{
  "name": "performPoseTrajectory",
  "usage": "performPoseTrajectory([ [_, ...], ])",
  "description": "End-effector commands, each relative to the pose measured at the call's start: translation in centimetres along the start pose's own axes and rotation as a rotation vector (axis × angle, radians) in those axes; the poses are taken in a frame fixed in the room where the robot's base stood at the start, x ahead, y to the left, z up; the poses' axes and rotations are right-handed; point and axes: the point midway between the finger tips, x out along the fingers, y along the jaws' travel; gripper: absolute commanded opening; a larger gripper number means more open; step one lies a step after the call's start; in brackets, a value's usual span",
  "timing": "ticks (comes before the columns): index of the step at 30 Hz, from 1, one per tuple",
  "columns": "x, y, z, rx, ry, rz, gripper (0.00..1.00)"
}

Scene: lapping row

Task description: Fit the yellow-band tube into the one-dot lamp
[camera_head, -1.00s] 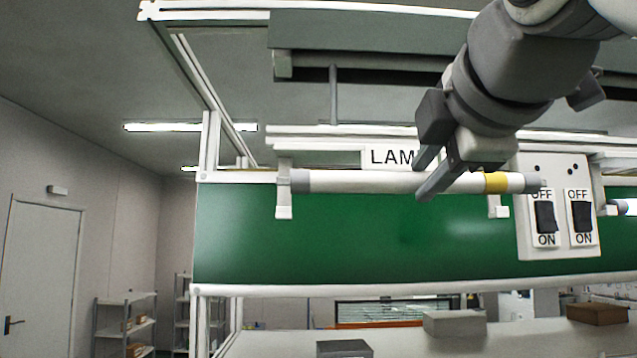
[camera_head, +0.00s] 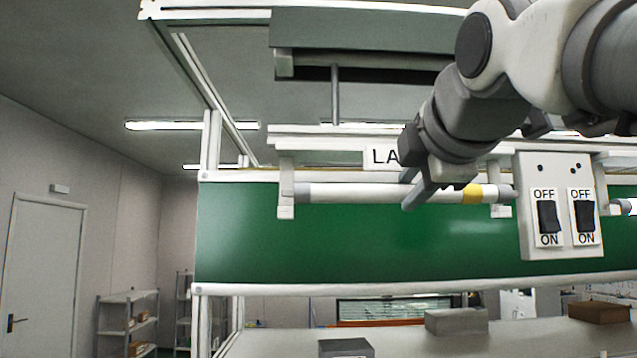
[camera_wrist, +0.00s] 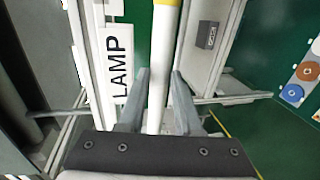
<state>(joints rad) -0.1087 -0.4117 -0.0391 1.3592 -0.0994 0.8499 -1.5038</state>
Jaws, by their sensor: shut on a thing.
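The yellow-band tube (camera_head: 350,193) is a white tube with grey end caps and a yellow band near its right end. It lies level in the head view, in line with the lamp's two end holders. My gripper (camera_head: 430,190) is shut on it right of its middle, and the wrist view shows the tube (camera_wrist: 160,80) between my fingers (camera_wrist: 157,98). The lamp (camera_head: 340,140) is a white fixture with a label partly hidden by my arm. Its left holder (camera_head: 286,190) is at the tube's left end; its right holder (camera_head: 501,208) is partly behind the tube. Contact cannot be told.
A switch panel (camera_head: 556,215) with two OFF/ON switches hangs close to the tube's right end; one dot is above the left switch, two above the right. A green board (camera_head: 340,240) is behind. Boxes (camera_head: 455,321) stand on the shelf below.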

Motion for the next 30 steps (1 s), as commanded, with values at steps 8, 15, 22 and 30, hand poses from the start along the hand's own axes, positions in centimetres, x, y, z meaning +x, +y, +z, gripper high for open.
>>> performPoseTrajectory([
  [8, 1.7, 0.3, 0.0, 0.0, -0.001, -0.001, 0.0],
  [15, 3.1, 0.6, 0.0, 0.0, 0.0, 0.0, 0.0],
  [22, 3.9, 0.0, 0.0, 0.0, 0.0, 0.001, 0.0],
  [30, 4.0, -0.3, 0.0, 0.0, 0.0, 0.001, 0.0],
])
